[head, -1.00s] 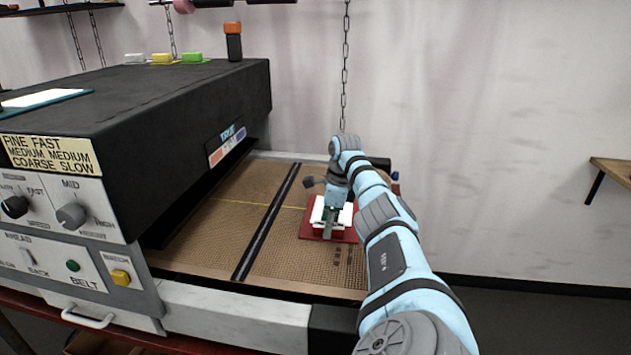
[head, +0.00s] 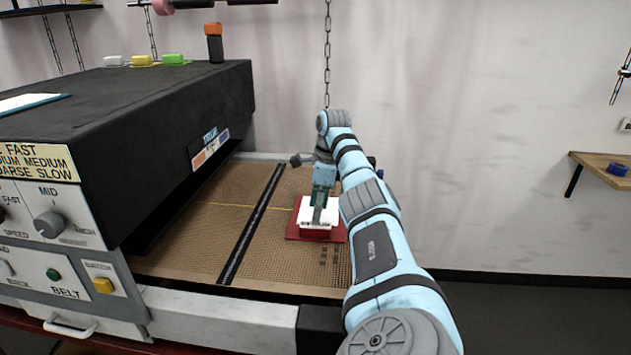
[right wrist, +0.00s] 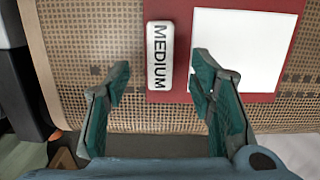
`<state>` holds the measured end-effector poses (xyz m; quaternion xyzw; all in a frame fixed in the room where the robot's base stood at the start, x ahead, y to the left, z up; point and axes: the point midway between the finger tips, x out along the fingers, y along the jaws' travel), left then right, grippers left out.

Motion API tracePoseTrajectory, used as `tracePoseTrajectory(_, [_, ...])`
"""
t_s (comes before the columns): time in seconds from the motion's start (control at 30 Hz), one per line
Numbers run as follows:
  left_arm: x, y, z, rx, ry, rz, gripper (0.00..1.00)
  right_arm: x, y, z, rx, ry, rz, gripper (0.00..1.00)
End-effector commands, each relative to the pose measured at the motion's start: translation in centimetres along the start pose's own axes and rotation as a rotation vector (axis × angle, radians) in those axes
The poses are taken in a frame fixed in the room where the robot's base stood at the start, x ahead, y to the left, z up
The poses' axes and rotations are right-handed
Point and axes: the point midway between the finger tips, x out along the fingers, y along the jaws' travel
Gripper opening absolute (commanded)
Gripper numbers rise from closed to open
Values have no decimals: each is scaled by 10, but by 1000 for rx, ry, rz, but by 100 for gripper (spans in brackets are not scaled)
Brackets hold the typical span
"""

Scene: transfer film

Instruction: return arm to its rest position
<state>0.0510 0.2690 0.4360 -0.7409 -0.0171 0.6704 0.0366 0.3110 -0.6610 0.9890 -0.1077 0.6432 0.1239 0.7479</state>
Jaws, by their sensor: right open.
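My right arm reaches in from the lower right of the head view. Its gripper (head: 318,210) hangs above a red pad with white pieces on it. In the right wrist view my right gripper (right wrist: 160,88) is open, with nothing between its fingers. Beyond the fingertips a white block marked MEDIUM (right wrist: 159,55) and a white square (right wrist: 235,48) lie on the red pad (right wrist: 183,92). The pad also shows in the head view (head: 295,236), on the brown mesh belt. My left gripper is not in view.
The dark-hooded conveyor machine (head: 130,120) with knobs and a belt fills the left. The mesh belt (head: 190,250) is otherwise bare apart from a dark strip (head: 252,220). A chain (head: 327,60) hangs behind my arm. A wooden shelf (head: 605,168) stands at the right; open floor lies below it.

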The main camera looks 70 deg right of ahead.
Motion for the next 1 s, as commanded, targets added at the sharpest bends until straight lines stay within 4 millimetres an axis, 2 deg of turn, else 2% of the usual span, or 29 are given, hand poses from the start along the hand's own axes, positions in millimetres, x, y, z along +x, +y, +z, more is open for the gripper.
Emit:
tracePoseTrajectory(0.1, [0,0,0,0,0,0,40,-12,0,0,2,-2,0,50])
tracePoseTrajectory(0.2, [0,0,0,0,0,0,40,-16,0,0,1,0,1,50])
tracePoseTrajectory(0.8, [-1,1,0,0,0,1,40,-16,0,0,1,1,1,50])
tracePoseTrajectory(0.87, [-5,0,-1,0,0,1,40,-20,0,1,1,1,1,50])
tracePoseTrajectory(1.0, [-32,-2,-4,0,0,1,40,-48,0,5,1,0,1,50])
